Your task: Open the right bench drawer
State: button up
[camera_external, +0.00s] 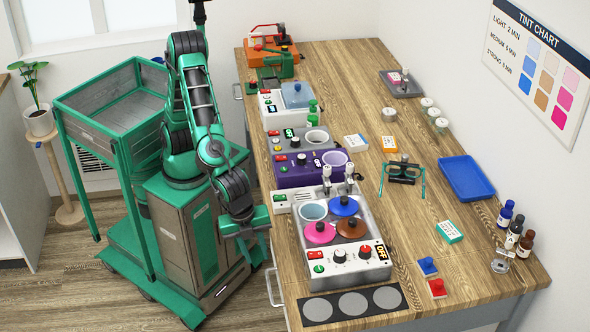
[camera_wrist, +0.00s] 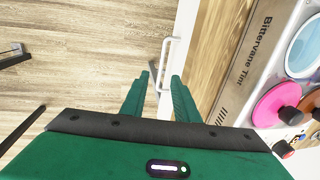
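The right bench drawer is in the near part of the bench front, with a pale bar handle (camera_external: 272,287) low at the bench's left side. In the wrist view the handle (camera_wrist: 167,64) stands off a narrow white drawer front (camera_wrist: 186,38). My gripper (camera_external: 256,250) is beside the bench edge, just above and left of that handle in the external view. In the wrist view my gripper (camera_wrist: 161,76) has its two green fingers apart and empty. The handle shows between and beyond the fingertips; I cannot tell how far below. The drawer looks shut.
The wooden bench top (camera_external: 462,265) overhangs beside my gripper. A grey tint warmer (camera_external: 343,235) with coloured lids stands close to that edge. Another handle (camera_external: 238,91) is at the far end of the bench front. Floor (camera_external: 65,290) is open at the lower left.

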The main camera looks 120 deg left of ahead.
aim_at(269, 286)
jog(key=w+f, duration=0.1)
jog(key=f, duration=0.3)
jog(key=w+f, duration=0.1)
jog(key=f, duration=0.2)
jog(key=a+f, duration=0.1)
jog(key=f, duration=0.3)
jog(key=shift+w+f, duration=0.35)
jog(key=shift+w, duration=0.05)
grip_shut()
